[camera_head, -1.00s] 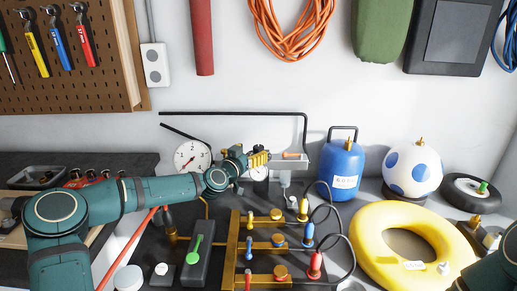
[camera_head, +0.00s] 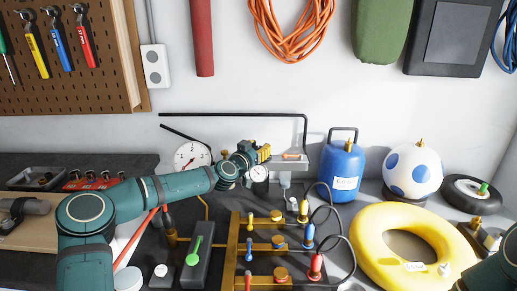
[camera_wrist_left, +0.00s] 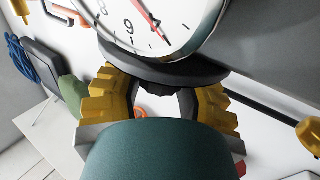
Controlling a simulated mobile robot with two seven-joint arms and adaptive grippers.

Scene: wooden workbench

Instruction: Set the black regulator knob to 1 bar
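My left gripper (camera_head: 262,152) is just above a small round gauge (camera_head: 258,174) near the wall, with its yellow fingers pointing right. In the left wrist view its fingers (camera_wrist_left: 165,100) stand apart with a pale gap between them. A white dial (camera_wrist_left: 150,22) with black numerals and a red needle fills the top of that view. A dark rounded part (camera_wrist_left: 165,72) lies under the dial, by the fingertips; I cannot tell if it is the black regulator knob. I cannot make out the knob or its setting in the head view. Only a link of my right arm shows at the lower right.
A larger gauge (camera_head: 192,157) stands left of the gripper. A blue tank (camera_head: 341,172), a spotted ball (camera_head: 413,170) and a yellow ring (camera_head: 375,262) stand to the right. A brass manifold (camera_head: 232,245) with coloured hose fittings and a green-lever valve (camera_head: 195,250) lie in front.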

